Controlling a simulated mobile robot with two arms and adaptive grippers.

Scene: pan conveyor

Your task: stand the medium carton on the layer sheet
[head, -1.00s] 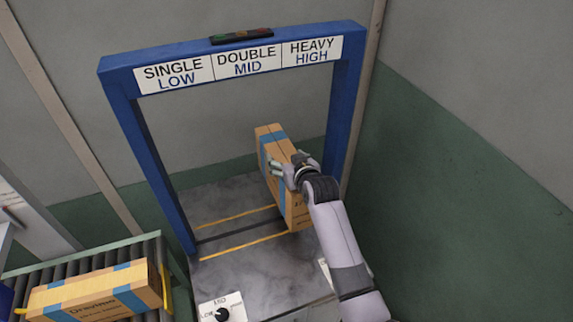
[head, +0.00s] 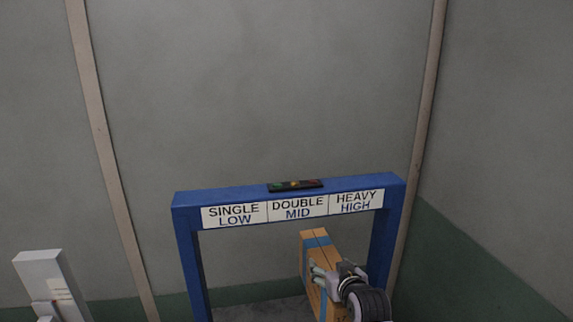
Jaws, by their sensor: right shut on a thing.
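A brown carton with blue tape (head: 316,241) stands upright in the lower middle of the head view, inside the blue frame; its lower part is cut off by the picture's bottom edge. I cannot tell whether it is the medium one. My right gripper (head: 322,280) is shut on this carton from its right side. Whether the carton touches the surface below is out of view. The layer sheet does not show clearly in this view. My left gripper is not in view.
A blue frame (head: 188,255) with signs SINGLE LOW, DOUBLE MID and HEAVY HIGH surrounds the carton. A small light panel (head: 296,185) sits on its top bar. A pale post (head: 45,280) stands at lower left. Grey walls with a green lower band close the back and right.

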